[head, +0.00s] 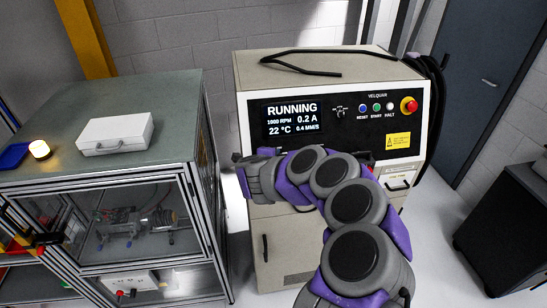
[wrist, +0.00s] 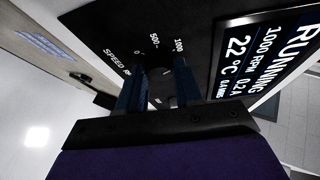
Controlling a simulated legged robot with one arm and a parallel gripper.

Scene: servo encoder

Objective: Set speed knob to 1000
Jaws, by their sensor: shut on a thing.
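The speed knob (wrist: 159,76) is dark and sits on a black panel marked SPEED, with 0, 500 and 1000 around it in the wrist view. My gripper (wrist: 157,78) is shut on the knob, one blue finger on each side. The knob's pointer is too dark to read. The display (wrist: 262,60) beside it reads RUNNING, 1000 RPM, 0.2 A and 22 °C. The display also shows in the head view (head: 292,117). There my arm hides the knob, and the gripper's fingertips are not clear.
The control cabinet (head: 262,222) has a small dial (head: 340,112), a row of buttons and a red emergency stop (head: 409,105). A glass-sided bench (head: 170,95) stands to the left with a white case (head: 116,134). A dark box (head: 510,225) stands at right.

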